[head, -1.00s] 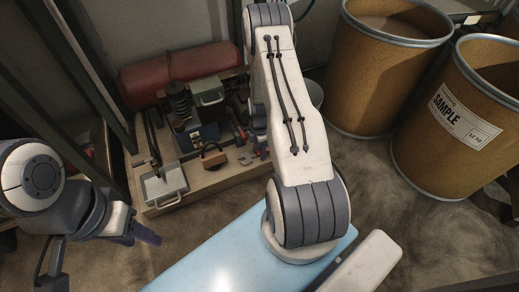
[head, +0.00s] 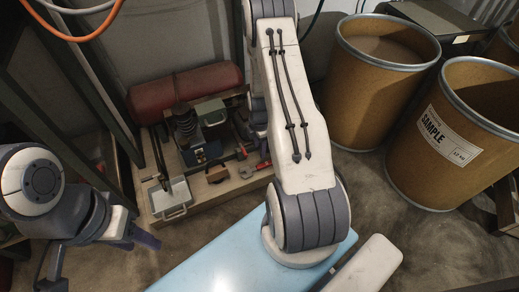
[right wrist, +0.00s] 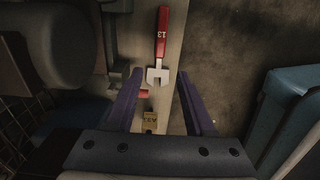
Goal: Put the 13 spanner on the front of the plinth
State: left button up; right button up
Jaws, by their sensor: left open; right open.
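The 13 spanner (right wrist: 161,35) has a red handle marked 13 and a pale open jaw, and lies on the tan plinth (right wrist: 131,28) in the right wrist view. My right gripper (right wrist: 160,73) is open, its two dark purple fingers on either side of the spanner's jaw end in the picture; I cannot tell its height above. In the head view the right gripper is hidden behind my arm, and a red-handled tool (head: 262,165) shows on the plinth (head: 222,196) beside that arm. My left gripper (head: 140,236) is open and empty, left of the plinth's front corner.
On the plinth are a grey metal tray (head: 170,198), a dark coiled spring (head: 184,122) and a small brown block (head: 217,173). A red cylinder (head: 188,90) lies behind. Two cardboard drums (head: 375,95) stand at the right. A brass tag (right wrist: 150,120) lies near my right fingers.

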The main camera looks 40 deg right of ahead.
jog(key=a+r+m, duration=0.4)
jog(key=a+r, duration=1.7)
jog(key=a, duration=0.2)
jog(key=s+a+r+m, duration=0.1)
jog(key=s+a+r, duration=0.2)
jog(key=s, duration=0.4)
jog(key=s+a+r+m, duration=0.1)
jog(key=s+a+r, duration=0.2)
jog(key=s, duration=0.3)
jog(key=s+a+r+m+y, duration=0.1)
jog(key=s+a+r+m, duration=0.1)
jog(key=s, duration=0.5)
jog(key=shift+s+a+r, duration=0.3)
jog(key=shift+a+r, duration=0.6)
jog(key=shift+r, duration=0.05)
jog(key=shift+r, duration=0.15)
notch_tip(320, 180, up, 48)
jog(key=p, duration=4.8)
jog(key=shift+r+p, duration=0.15)
jog(key=shift+p, duration=0.15)
